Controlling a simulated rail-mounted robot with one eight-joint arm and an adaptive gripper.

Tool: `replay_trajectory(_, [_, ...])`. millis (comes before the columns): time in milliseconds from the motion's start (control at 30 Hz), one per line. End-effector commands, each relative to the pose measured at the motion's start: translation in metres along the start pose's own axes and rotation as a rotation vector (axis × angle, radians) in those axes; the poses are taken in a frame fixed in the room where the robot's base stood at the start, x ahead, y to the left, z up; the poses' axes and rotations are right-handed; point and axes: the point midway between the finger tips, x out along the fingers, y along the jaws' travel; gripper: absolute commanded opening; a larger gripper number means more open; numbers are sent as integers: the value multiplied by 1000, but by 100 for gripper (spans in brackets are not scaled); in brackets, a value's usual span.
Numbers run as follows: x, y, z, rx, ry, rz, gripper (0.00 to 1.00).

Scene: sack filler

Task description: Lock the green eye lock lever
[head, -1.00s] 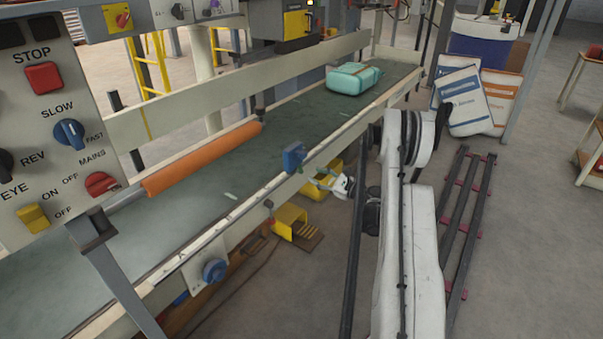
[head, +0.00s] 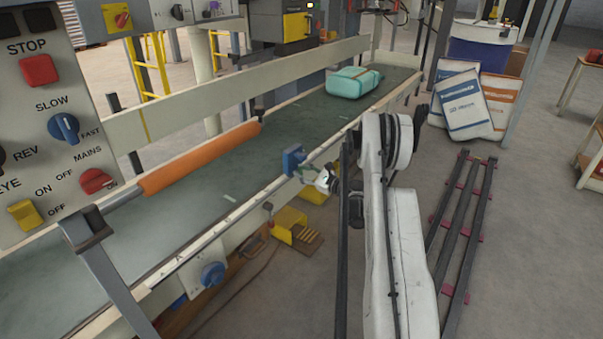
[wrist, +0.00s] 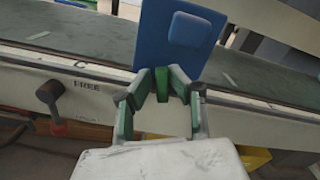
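A blue eye box (head: 292,159) stands on the near rail of the conveyor. In the wrist view the blue box (wrist: 180,35) fills the top middle, with a short green lever (wrist: 164,86) just below it. My gripper (head: 306,173) is at the box in the head view, where the lever is too small to make out. In the wrist view my gripper (wrist: 162,84) has green-padded fingers on both sides of the lever. A narrow gap shows on the lever's left; on its right I cannot tell whether the pad touches.
A red-knobbed lever (wrist: 48,92) sits by the word FREE on the rail, left of my gripper. The conveyor belt (head: 225,170) carries a teal sack (head: 352,82) at its far end. A control panel (head: 45,120) stands at the left.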

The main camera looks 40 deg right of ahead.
Motion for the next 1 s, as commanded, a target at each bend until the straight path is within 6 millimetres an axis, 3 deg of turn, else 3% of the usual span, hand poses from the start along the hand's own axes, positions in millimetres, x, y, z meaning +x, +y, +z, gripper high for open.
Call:
replay_trajectory(33, [0,0,0,0,0,0,10])
replay_trajectory(100, [0,0,0,0,0,0,0])
replay_trajectory(567, [0,1,0,-53,0,0,0])
replay_trajectory(1000, [-1,10,-3,-393,0,0,0])
